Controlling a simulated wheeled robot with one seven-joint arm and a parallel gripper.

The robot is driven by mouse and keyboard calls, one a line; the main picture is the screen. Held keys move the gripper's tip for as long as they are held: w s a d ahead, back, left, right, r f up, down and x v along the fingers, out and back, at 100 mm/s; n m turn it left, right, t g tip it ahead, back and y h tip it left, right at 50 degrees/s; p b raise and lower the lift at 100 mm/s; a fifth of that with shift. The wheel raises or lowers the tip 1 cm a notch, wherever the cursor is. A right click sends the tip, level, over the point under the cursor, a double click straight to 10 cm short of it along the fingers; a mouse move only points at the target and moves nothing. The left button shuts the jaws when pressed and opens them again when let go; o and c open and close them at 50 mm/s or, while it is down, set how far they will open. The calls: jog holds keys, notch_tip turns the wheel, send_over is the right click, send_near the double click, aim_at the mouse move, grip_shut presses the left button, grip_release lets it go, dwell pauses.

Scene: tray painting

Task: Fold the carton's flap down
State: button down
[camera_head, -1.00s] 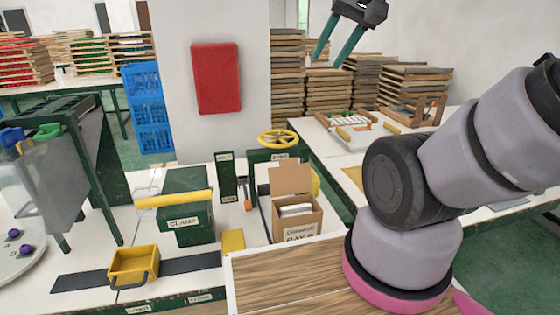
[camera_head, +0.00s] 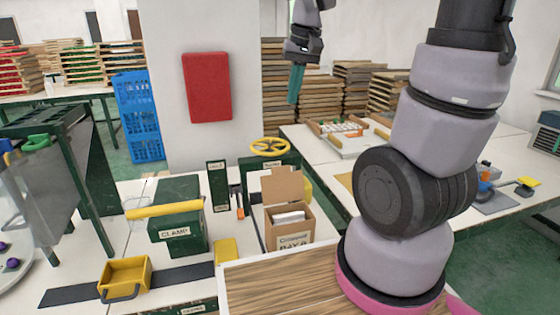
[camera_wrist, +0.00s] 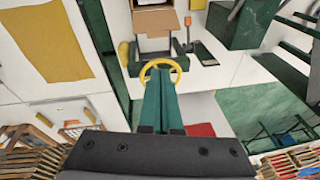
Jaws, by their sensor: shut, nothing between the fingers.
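The cardboard carton (camera_head: 288,228) stands upright on the white bench in the head view, with a label on its front and white contents (camera_head: 289,217) inside. Its flap (camera_head: 282,185) stands up at the back edge, so the top is open. In the wrist view the carton (camera_wrist: 155,20) is at the top edge, partly cut off. My gripper (camera_head: 294,98) is high above and behind the carton in the head view, pointing down, with its green fingers together and empty. The fingers also show in the wrist view (camera_wrist: 160,78), apart from the carton.
A yellow handwheel (camera_head: 269,147) on a green press stands just behind the carton. A green clamp box (camera_head: 180,228) with a yellow bar is to the left, with a yellow bin (camera_head: 126,275) in front. A red panel (camera_head: 207,88) hangs on the pillar.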

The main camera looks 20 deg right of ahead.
jog(key=w+a+f+n+g+h, duration=0.1)
jog(key=w+f+g, duration=0.15)
jog(key=f, duration=0.35)
jog(key=w+a+f+n+g, duration=0.1)
jog(key=w+f, duration=0.2)
jog(key=f, duration=0.2)
send_over(283, 184)
jog(key=w, duration=0.4)
notch_tip(283, 184, down, 10)
jog(key=shift+s+d+t, duration=0.1)
jog(key=shift+t, duration=0.15)
